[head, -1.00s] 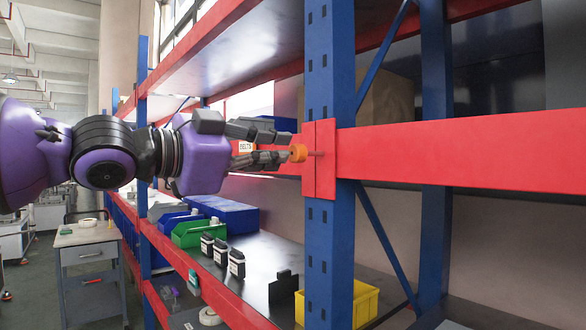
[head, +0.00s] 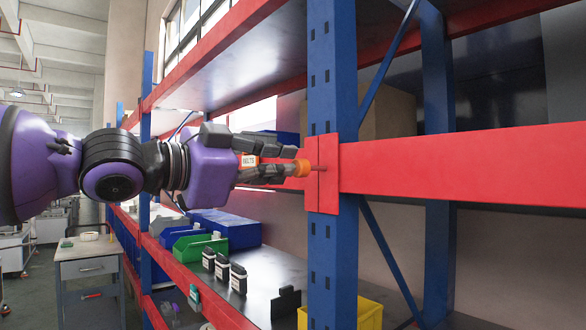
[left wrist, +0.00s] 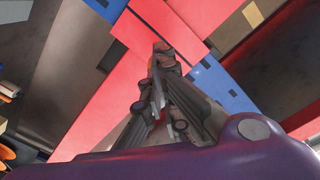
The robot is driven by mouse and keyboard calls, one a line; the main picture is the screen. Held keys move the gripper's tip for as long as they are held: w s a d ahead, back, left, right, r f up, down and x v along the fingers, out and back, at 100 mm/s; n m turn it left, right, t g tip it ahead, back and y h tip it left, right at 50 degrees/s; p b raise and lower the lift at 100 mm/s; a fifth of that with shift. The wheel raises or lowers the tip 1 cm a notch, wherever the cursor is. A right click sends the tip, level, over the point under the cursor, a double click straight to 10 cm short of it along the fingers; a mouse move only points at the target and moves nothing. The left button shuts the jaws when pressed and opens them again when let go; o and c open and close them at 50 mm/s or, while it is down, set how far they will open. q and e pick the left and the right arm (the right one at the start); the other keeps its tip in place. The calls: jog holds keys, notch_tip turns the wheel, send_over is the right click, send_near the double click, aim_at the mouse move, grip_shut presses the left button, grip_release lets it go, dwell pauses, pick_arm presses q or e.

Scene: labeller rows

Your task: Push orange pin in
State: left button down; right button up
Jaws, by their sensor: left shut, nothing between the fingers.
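The orange pin (head: 302,168) is a round orange head on a thin shaft. It stands out from the red beam connector plate (head: 321,193) on the blue upright. A short length of shaft shows between the head and the plate. My left gripper (head: 294,162) comes in from the left with its fingertips at the head, seemingly touching it. Its fingers are shut with nothing between them. In the left wrist view the fingers (left wrist: 160,62) point at the red beam, and they mostly hide the pin. My right gripper is not in view.
The red beam (head: 460,165) runs right from the blue upright (head: 333,260). Below, a shelf holds a green bin (head: 200,247), blue bins, several dark bottles (head: 222,268) and a yellow crate (head: 366,313).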

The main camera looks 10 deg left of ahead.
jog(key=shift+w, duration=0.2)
pick_arm(q)
jog(key=shift+w, duration=0.1)
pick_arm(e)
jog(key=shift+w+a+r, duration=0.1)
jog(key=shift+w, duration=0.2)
pick_arm(q)
jog(key=shift+w+d, duration=0.2)
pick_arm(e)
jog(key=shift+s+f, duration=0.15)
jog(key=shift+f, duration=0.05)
